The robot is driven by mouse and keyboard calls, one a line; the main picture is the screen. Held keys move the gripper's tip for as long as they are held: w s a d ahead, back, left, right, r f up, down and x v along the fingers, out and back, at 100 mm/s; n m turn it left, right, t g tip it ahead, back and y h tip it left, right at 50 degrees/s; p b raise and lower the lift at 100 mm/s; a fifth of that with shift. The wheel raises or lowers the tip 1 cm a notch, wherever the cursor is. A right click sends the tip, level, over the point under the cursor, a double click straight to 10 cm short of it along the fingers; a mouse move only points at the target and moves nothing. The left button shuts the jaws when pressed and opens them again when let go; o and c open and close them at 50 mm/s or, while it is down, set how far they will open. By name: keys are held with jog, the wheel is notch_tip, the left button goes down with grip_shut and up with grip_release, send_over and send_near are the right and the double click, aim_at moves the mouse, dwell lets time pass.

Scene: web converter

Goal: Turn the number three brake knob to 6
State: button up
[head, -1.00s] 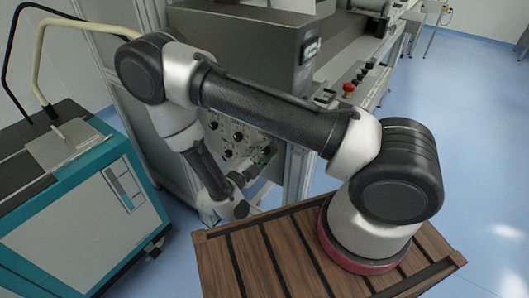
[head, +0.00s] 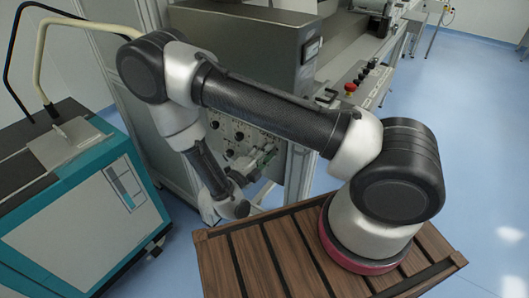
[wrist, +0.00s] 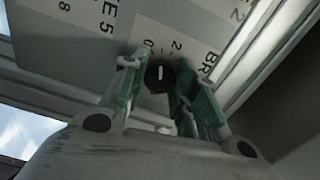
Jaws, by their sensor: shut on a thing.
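In the wrist view a black knob (wrist: 159,78) with a white pointer line sits on a grey panel between my gripper's green-padded fingers. My gripper (wrist: 160,88) is shut on this knob. The pointer line stands nearly upright in the picture, below the printed 0 and 2. The label beside it begins "BR"; the rest is hidden behind a finger, so I cannot read the knob's number. Most of its scale is hidden too. In the head view my gripper (head: 266,157) is at the lower part of the machine's knob panel (head: 226,156).
Other dark knobs (head: 238,136) are close to my gripper on the panel. A metal frame post (head: 299,175) stands just right of it. A teal cabinet (head: 85,205) stands left, and a slatted wooden top (head: 285,252) is below my arm.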

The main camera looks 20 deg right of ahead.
jog(key=m, duration=2.7)
jog(key=shift+f, duration=0.1)
jog(key=shift+m, duration=0.3)
jog(key=o, duration=1)
jog(key=shift+a, duration=0.1)
